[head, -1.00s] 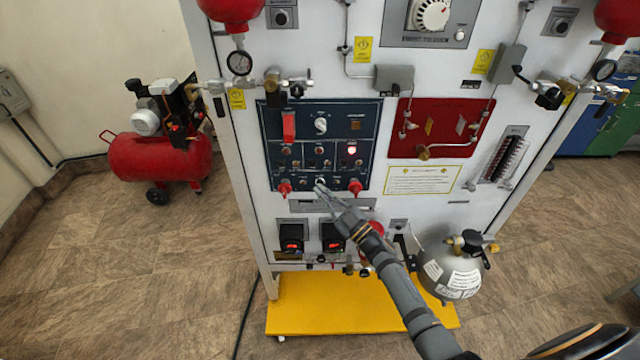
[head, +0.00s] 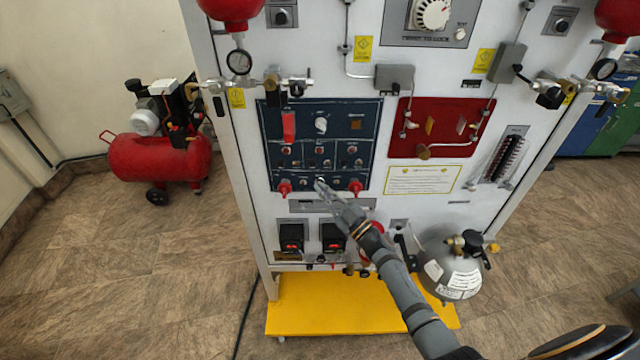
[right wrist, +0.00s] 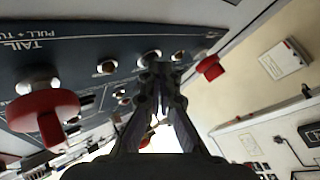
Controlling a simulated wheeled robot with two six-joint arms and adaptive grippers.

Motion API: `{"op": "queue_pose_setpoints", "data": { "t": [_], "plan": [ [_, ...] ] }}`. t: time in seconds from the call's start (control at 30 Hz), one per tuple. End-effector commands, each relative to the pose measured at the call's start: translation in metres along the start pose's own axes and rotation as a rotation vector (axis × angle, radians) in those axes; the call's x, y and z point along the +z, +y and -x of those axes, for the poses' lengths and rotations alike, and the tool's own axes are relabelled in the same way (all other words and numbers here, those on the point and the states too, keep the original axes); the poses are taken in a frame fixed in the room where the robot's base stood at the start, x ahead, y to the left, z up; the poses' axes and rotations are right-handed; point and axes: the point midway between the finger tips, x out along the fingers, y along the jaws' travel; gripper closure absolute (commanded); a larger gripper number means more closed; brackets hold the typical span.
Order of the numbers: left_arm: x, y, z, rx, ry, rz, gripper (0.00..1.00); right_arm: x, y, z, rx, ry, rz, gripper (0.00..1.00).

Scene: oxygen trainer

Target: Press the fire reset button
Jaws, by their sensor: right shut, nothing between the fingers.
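A dark blue control panel (head: 268,125) is on the upright white board. It carries lamps, switches and small buttons, whose labels are too small to read, so I cannot confirm which is fire reset. My right gripper (head: 321,186) is shut and empty, its tips at the panel's bottom row between two red knobs (head: 285,187) (head: 355,187). In the right wrist view the gripper (right wrist: 160,75) meets a small round button (right wrist: 150,57), partly hidden by the tips; contact looks likely. The lamp (head: 351,150) at the panel's right is unlit. My left gripper is out of view.
A red guarded switch (head: 289,127) is at the panel's upper left. A red panel (head: 440,148) with pipes is to its right. A grey cylinder (head: 452,265) stands out at the lower right, near my right arm. A red compressor (head: 160,157) stands left on the floor.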

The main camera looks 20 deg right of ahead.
Motion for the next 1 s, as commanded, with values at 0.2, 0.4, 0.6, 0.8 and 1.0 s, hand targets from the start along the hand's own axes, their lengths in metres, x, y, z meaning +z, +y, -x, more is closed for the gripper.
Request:
{"op": "queue_pose_setpoints", "data": {
  "t": [0.2,0.4,0.6,0.8,1.0],
  "plan": [
    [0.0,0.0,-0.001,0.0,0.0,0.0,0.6,0.001,0.001,-0.002,0.0,0.0,0.0,1.0],
    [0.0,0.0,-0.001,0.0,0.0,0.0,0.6,0.001,0.001,-0.002,0.0,0.0,0.001,1.0],
    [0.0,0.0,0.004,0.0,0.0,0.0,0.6,-0.003,-0.001,0.002,0.0,-0.001,0.0,1.0],
    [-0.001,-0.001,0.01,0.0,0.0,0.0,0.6,-0.007,-0.007,0.009,0.0,-0.001,0.0,1.0],
    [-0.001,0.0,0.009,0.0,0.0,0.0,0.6,-0.007,-0.007,0.01,0.0,0.0,0.001,1.0]
  ]
}}
